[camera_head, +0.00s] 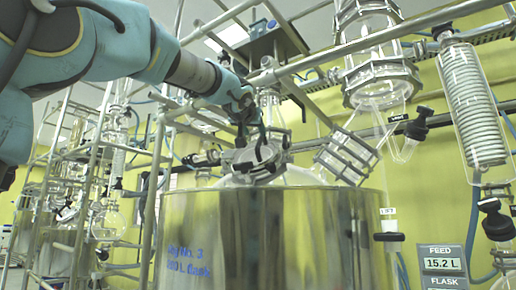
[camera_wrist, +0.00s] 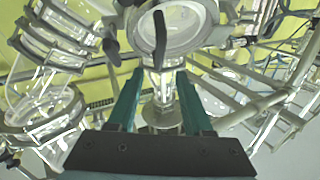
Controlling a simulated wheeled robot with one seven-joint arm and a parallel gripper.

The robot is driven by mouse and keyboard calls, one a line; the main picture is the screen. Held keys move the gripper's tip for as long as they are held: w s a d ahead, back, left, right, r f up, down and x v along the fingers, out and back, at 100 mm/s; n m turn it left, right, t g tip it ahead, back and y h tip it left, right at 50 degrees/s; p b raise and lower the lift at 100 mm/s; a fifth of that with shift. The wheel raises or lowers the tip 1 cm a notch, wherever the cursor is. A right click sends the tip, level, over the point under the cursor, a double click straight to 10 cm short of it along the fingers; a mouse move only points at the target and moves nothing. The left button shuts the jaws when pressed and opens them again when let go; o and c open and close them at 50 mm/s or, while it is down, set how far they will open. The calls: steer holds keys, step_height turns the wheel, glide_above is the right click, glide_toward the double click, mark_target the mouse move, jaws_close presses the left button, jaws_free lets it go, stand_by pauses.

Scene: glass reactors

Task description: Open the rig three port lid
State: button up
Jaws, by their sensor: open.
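The rig three vessel is a shiny steel cylinder (camera_head: 285,235) with blue writing that reads "No. 3". Clamped glass port fittings (camera_head: 255,160) stand at its top. My gripper (camera_head: 246,118) is above these fittings, partly mixed with them in the head view. In the wrist view my gripper (camera_wrist: 160,72) is open, with two teal fingers apart. A round glass port with a pale rim (camera_wrist: 192,42), seemingly the port lid, lies just beyond the fingertips. A dark upright handle (camera_wrist: 160,38) shows in front of it. A glass neck (camera_wrist: 162,88) shows between the fingers; contact is unclear.
A large clamped glass column (camera_head: 380,75) and a tilted clamped port (camera_head: 346,155) stand to the right. A coil condenser (camera_head: 472,105) and a "15.2 L" display (camera_head: 442,264) are farther right. Metal frame rails (camera_head: 330,62) cross near my arm.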

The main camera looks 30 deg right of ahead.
mark_target(259, 140)
steer(key=p+x, duration=0.4)
steer(key=x, duration=0.5)
steer(key=shift+w+d+r, duration=0.1)
steer(key=shift+w+d, duration=0.05)
steer(key=shift+w+d+p, duration=0.3)
steer(key=shift+w, duration=0.1)
jaws_close()
stand_by(0.8)
